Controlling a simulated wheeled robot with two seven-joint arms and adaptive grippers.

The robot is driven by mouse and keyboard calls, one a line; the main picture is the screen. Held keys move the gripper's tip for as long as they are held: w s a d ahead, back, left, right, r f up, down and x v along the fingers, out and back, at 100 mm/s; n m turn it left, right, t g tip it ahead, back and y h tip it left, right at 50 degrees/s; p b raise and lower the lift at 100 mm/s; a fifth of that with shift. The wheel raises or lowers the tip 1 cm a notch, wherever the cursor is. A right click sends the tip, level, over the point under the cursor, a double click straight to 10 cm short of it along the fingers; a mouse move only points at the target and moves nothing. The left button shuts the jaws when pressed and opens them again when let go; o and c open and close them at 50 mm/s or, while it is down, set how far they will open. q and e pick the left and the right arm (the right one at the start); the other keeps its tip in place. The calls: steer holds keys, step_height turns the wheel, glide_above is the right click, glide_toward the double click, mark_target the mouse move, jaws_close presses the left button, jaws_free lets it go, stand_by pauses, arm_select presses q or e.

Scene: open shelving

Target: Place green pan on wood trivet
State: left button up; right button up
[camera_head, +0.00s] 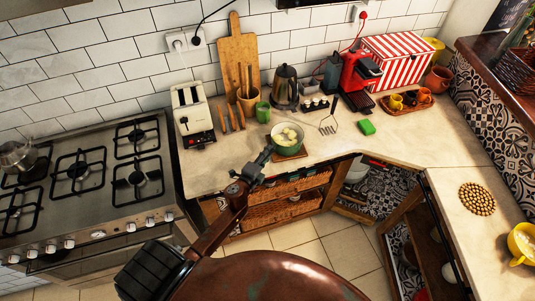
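The green pan (287,133) stands upright on the back counter with pale round food inside. Under it, a brown square board (291,154) shows at its front edge. A round wood trivet (478,198) made of small bead-like pieces lies bare on the right counter. My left gripper (264,156) is at the front left side of the pan, close to its rim. It is too small to tell whether its fingers are open or shut, or whether they touch the pan. Any pan handle is hidden by the gripper. My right gripper is not in view.
A yellow pot (522,243) stands right of the trivet. A green cup (263,111), black kettle (285,88), masher (328,123) and green sponge (367,127) are near the pan. The counter corner between pan and trivet is mostly clear. A stove (80,190) is at left.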

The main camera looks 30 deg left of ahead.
arm_select(q)
steer(key=shift+r, duration=0.2)
steer(key=s+r, duration=0.1)
steer(key=s, duration=1.1)
steer(key=shift+d+r, duration=0.35)
steer(key=shift+d, duration=0.05)
